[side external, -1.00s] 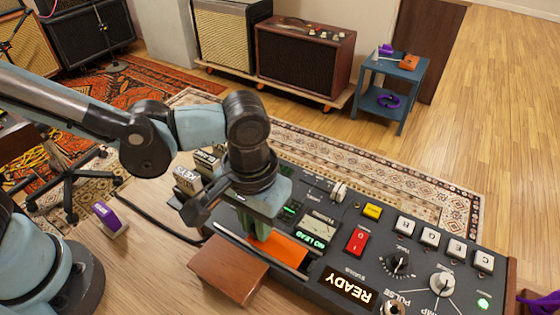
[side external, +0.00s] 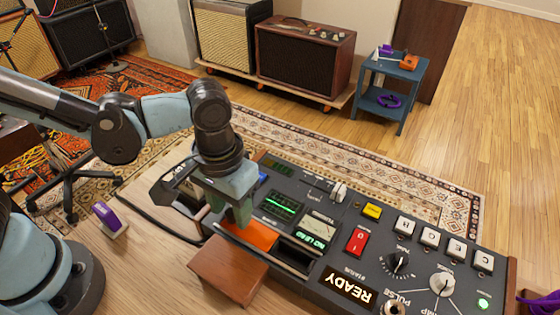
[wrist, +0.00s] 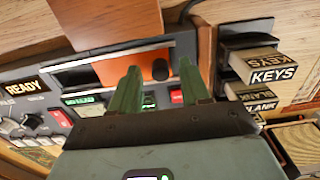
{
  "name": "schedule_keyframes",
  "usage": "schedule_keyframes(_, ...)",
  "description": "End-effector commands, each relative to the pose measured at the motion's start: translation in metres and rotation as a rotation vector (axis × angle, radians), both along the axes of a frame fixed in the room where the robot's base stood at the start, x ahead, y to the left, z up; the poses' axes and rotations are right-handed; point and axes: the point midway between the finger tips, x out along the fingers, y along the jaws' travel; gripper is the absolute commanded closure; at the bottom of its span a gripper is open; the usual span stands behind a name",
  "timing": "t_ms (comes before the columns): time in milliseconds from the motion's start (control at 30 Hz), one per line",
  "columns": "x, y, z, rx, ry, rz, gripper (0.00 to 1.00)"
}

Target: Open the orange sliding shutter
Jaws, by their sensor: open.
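The orange sliding shutter (side external: 249,235) is set in a slot on the near edge of the dark console. In the side view, a dark open stretch of the slot shows to its right. In the wrist view the orange shutter (wrist: 120,71) has the dark opening on its left. A dark knob (wrist: 160,70) stands at the shutter's right part. My gripper (side external: 240,222) points down at the shutter's left part. In the wrist view its green fingers (wrist: 160,80) are apart, one on each side of the knob. Whether they touch it I cannot tell.
A wooden block (side external: 229,270) stands close in front of the slot. Boxes labelled KEYS (wrist: 273,69) and BLANK (wrist: 260,98) stand beside the console's end. Switches and knobs, including a red switch (side external: 357,241), cover the console's right. A purple-topped object (side external: 107,215) stands on the table.

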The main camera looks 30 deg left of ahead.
Motion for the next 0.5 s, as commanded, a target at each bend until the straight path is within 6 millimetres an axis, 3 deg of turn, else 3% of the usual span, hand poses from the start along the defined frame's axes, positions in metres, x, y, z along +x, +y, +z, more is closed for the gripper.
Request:
schedule_keyframes(267,0.000,0.000,0.010,0.000,0.000,0.000,0.54)
schedule_keyframes(500,0.000,0.000,0.042,0.000,0.000,0.000,0.54)
